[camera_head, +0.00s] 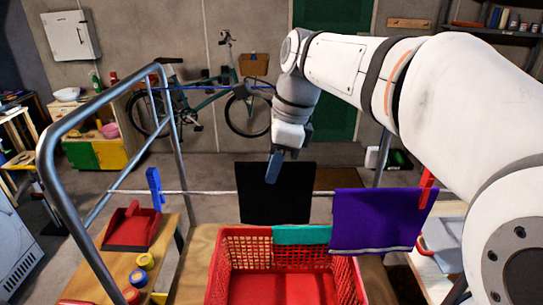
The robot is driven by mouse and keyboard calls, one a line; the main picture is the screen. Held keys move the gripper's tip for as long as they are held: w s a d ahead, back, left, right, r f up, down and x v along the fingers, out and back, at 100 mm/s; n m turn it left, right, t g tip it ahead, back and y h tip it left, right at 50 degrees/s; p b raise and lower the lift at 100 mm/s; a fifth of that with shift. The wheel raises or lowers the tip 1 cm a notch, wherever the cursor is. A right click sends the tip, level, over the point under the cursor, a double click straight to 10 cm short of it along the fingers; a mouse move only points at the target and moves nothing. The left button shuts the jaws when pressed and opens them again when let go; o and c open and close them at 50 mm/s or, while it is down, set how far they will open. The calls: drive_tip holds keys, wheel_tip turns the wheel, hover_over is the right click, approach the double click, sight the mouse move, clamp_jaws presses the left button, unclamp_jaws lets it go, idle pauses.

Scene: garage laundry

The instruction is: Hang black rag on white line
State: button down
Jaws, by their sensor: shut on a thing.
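The black rag (276,197) is spread flat and upright in the middle of the view. My gripper (274,168) is shut on it near the middle of its upper edge. The white line (205,192) runs across the view at about mid-height. The rag's upper edge shows above the line and its lower part below it. The rag covers that stretch of line, so I cannot tell whether they touch. A purple cloth (380,220) hangs on the right part of the line.
A blue clothespin (154,188) and a red one (425,188) are on the line. A red basket (345,282) stands below, with a teal cloth (302,235) at its back rim. A metal frame (47,165) stands left. A blue line (200,86) runs farther back.

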sight(273, 192)
drive_tip(key=shift+f+b, duration=1.75)
drive_tip(key=shift+f, duration=1.3)
drive_tip(key=c, duration=1.4)
unclamp_jaws()
